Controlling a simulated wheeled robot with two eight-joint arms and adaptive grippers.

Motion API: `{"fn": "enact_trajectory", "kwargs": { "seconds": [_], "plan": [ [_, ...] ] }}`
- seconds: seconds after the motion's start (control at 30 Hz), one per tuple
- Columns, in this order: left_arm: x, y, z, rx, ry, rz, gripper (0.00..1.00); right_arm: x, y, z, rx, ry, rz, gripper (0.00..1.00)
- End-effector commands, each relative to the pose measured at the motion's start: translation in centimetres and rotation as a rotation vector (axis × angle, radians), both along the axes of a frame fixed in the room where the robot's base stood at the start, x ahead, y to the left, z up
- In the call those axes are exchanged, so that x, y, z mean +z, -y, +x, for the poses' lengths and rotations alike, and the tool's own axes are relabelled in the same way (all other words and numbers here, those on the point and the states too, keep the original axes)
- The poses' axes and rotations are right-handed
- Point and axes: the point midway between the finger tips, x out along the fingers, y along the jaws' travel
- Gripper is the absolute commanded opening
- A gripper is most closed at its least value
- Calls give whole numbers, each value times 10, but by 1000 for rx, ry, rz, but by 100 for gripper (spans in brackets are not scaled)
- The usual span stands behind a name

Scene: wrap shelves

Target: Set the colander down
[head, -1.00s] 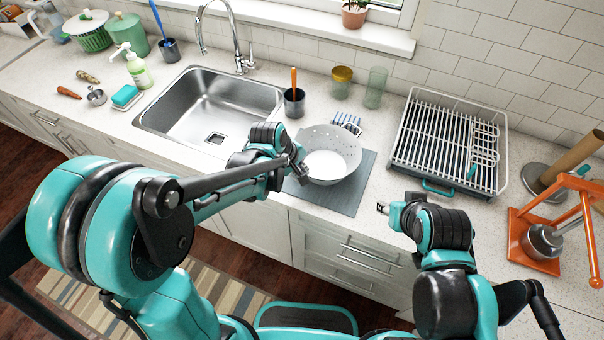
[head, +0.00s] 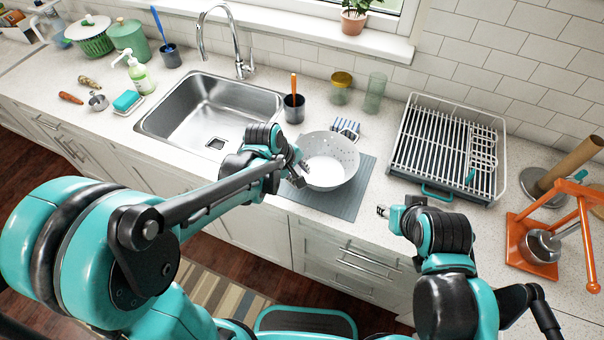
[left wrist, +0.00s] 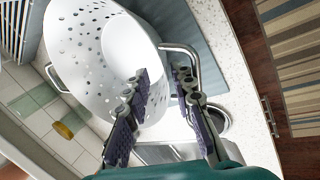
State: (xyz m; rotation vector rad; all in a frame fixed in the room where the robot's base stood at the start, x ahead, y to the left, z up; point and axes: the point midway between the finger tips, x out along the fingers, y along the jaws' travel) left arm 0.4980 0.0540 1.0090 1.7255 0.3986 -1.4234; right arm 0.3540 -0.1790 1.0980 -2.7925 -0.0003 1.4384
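The white colander (head: 328,165), with holes in its wall and wire handles, stands upright over the grey mat (head: 340,202) on the counter. Its underside is hidden, so full contact with the mat cannot be seen. My left gripper (head: 299,173) is at the colander's left handle. In the left wrist view, the two fingers (left wrist: 162,75) are spread with a clear gap, one in front of the colander (left wrist: 85,50) and one overlapping the wire handle (left wrist: 195,75).
The sink (head: 210,110) is left of the mat, with a dark cup (head: 294,108) between. A dish rack (head: 440,150) stands to the right.

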Motion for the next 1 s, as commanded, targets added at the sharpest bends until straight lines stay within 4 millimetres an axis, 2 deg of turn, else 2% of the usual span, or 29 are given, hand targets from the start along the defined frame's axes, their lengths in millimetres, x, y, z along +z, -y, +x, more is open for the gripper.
{"fn": "enact_trajectory", "kwargs": {
  "seconds": [0.03, 0.1, 0.3, 0.53, 0.63, 0.83, 1.0],
  "plan": [
    [14, -4, -4, 1, -1, 0, 26, 7, 0, 0, 0, 0, 0, 40],
    [30, -8, -10, 1, -1, 0, 26, 13, 0, 0, 0, 0, 0, 40],
    [66, -18, -22, 1, -1, 0, 26, 24, 0, 0, 0, 0, 0, 40],
    [87, -25, -30, -7, 5, 6, 26, 29, 0, 0, 0, 0, 0, 40],
    [95, -35, -40, -53, 42, 42, 26, 29, 0, 0, 0, 0, 0, 40],
    [114, -74, -85, -296, 211, 246, 26, 29, 0, 0, 0, 0, 0, 40],
    [120, -105, -121, -521, 330, 459, 26, 29, 0, 0, 0, 0, 0, 40]
  ]
}}
